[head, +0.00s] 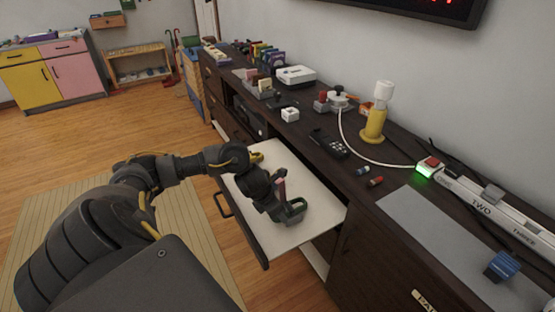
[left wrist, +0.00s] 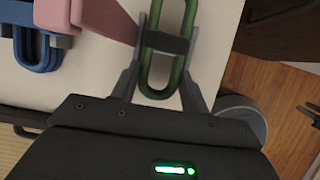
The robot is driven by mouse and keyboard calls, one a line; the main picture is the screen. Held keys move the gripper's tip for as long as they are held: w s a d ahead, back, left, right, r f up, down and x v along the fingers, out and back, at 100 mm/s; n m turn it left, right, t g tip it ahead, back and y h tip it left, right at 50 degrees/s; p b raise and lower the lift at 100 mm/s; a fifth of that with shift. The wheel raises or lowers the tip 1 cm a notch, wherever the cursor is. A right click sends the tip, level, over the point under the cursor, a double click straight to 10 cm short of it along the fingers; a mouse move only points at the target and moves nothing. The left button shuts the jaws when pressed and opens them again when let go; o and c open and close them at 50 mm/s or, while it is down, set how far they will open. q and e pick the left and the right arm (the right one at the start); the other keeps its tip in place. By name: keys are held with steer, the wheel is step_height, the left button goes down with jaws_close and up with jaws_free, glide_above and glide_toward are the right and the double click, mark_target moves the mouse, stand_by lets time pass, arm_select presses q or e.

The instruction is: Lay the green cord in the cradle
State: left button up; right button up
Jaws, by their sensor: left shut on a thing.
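The green cord (head: 299,204) is a coiled loop with a dark band round its middle. It is over the pale bottom of the open drawer (head: 323,203); I cannot tell whether it touches it. My left gripper (head: 290,208) is shut on the cord. The left wrist view shows the fingers (left wrist: 166,44) on either side of the banded middle of the cord (left wrist: 160,82). A pink piece (left wrist: 103,18) and a blue coil (left wrist: 38,50) lie left of it there. I cannot make out which thing is the cradle. My right gripper is not clearly in view.
The dark cabinet top carries a black handset (head: 330,144), a yellow stand (head: 374,124), a power strip with a green light (head: 425,172), a grey mat (head: 430,225) and a blue object (head: 502,265). The mat's near part is bare.

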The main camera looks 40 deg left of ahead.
arm_select(q)
steer(key=shift+s+f, duration=0.2)
steer(key=shift+f, duration=0.05)
steer(key=o, duration=1.1)
steer(key=shift+s+f, duration=0.1)
steer(key=shift+f, duration=0.05)
steer(key=shift+c, duration=0.2)
steer(key=shift+d, duration=0.1)
arm_select(e)
steer(key=shift+a, duration=0.1)
arm_select(q)
steer(key=shift+d, duration=0.1)
steer(key=shift+s+r, duration=0.15)
steer(key=shift+r, duration=0.2)
steer(key=p+v, duration=0.2)
steer(key=v, duration=0.8)
steer(key=shift+w+a+r, duration=0.25)
steer(key=shift+a+r, duration=0.15)
steer(key=shift+r, duration=0.05)
arm_select(e)
steer(key=f, duration=0.1)
steer(key=s+f, duration=0.1)
steer(key=f, duration=0.1)
steer(key=s+d+f, duration=0.1)
steer(key=f, duration=0.1)
